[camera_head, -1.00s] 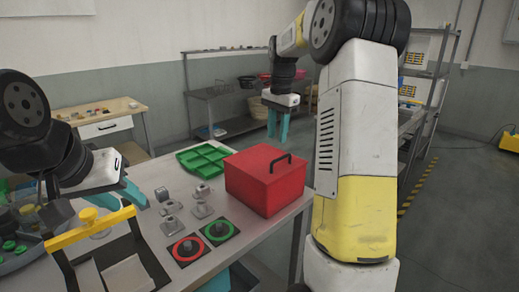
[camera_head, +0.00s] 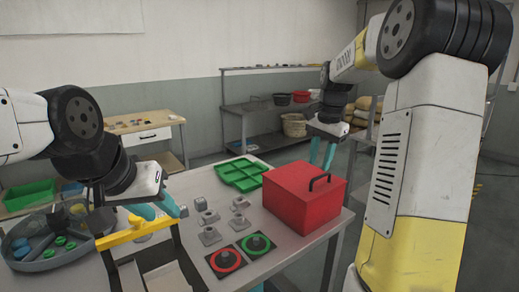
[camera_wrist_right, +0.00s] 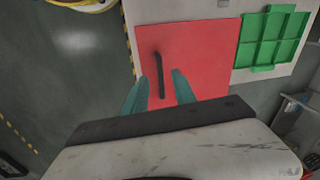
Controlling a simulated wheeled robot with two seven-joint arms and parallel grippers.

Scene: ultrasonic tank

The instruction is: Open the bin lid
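The red bin (camera_head: 304,200) stands on the right end of the table, its lid shut with a black handle (camera_head: 320,180) on top. It also shows from above in the right wrist view (camera_wrist_right: 208,55), with the handle (camera_wrist_right: 160,75) in front of my right fingertips.
A green divided tray (camera_head: 240,174) lies left of the bin. Several grey metal parts (camera_head: 210,236) and a red and a green ringed pad (camera_head: 257,244) are in front of it. A yellow-handled rack (camera_head: 135,231) and a round grey tray (camera_head: 60,260) stand at the left.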

